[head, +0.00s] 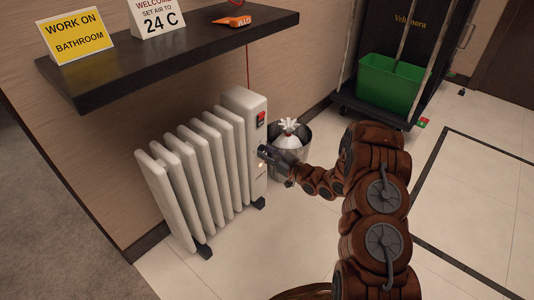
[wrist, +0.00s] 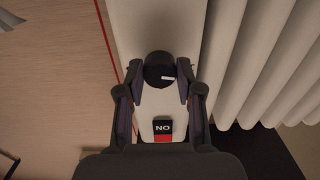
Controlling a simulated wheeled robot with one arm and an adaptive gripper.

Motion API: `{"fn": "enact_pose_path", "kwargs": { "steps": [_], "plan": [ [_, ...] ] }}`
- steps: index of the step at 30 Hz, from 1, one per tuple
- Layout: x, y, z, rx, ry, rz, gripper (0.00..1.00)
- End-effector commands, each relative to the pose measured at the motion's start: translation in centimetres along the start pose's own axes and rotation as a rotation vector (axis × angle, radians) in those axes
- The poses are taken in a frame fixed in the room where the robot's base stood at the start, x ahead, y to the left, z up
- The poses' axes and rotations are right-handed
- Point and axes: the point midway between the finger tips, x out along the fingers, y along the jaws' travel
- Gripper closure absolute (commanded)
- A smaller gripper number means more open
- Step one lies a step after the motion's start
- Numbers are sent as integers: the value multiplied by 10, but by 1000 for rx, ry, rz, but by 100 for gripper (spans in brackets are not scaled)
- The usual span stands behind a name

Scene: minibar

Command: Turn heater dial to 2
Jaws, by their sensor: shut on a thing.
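The white heater (head: 205,165) stands on the floor under the shelf, with its control panel on the right end. The black round heater dial (wrist: 159,69) shows in the wrist view, with a short white mark that lies toward the right of that view. My gripper (head: 264,151) is at the panel, below the red switch (head: 261,118). In the wrist view my gripper (wrist: 160,82) has one finger on each side of the dial and is shut on it. In the head view the gripper hides the dial. No dial numbers are readable.
A metal bin (head: 291,139) with a white bag stands just behind my gripper. A dark shelf (head: 175,55) with signs and an orange tool overhangs the heater. A cart with a green bucket (head: 392,82) is at the back. The floor at the right is mostly clear.

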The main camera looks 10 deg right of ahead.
Motion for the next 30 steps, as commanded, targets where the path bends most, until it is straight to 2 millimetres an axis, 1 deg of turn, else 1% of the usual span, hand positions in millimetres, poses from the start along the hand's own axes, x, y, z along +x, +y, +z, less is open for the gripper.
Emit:
{"fn": "enact_pose_path", "kwargs": {
  "steps": [1, 6, 12, 17, 23, 30],
  "plan": [
    [0, 0, 0, 0, 0, -1, 82],
    [0, 0, 0, 0, 0, -1, 99],
    [0, 0, -1, 12, -1, -1, 99],
    [0, 0, -3, 57, -1, -1, 99],
    [0, -1, -7, 172, 0, -1, 99],
    [0, -1, -7, 372, 0, 0, 99]
  ]
}}
